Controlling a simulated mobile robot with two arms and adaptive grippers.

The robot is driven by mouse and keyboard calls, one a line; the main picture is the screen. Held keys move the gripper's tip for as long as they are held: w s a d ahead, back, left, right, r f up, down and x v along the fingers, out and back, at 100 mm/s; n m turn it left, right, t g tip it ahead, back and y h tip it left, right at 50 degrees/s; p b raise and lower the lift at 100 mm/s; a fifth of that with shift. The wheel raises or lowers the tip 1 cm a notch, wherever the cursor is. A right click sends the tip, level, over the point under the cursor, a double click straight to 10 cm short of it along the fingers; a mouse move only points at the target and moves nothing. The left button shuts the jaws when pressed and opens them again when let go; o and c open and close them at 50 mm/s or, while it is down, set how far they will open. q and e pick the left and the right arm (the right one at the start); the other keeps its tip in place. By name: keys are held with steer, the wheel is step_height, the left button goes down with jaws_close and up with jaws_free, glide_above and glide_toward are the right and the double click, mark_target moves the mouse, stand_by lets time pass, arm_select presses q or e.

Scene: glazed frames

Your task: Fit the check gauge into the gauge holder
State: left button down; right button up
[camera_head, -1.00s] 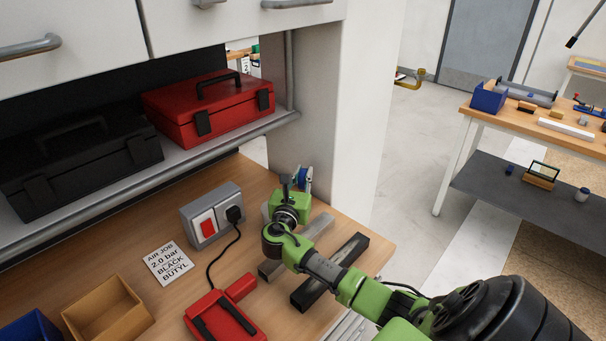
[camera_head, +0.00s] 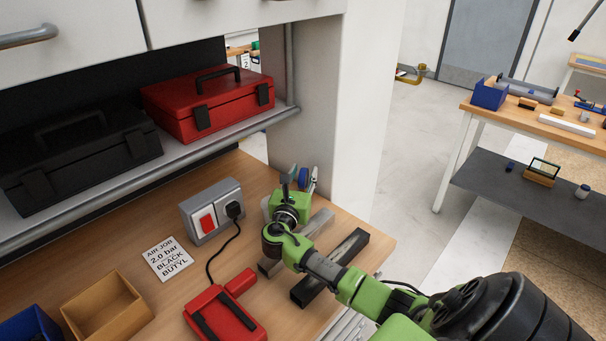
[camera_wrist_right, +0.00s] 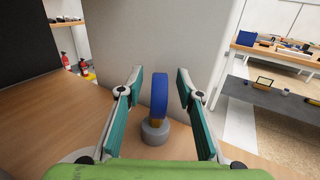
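My left gripper is not in view.
A pale wall panel (camera_head: 318,130) stands close behind the gauge. Two bars, one grey (camera_head: 318,222) and one dark (camera_head: 350,245), lie under my right arm. A socket box (camera_head: 212,212), a red device (camera_head: 225,312) and a tan bin (camera_head: 105,305) are further left.

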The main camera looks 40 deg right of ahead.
steer(key=v, duration=1.2)
steer(key=shift+d, duration=0.1)
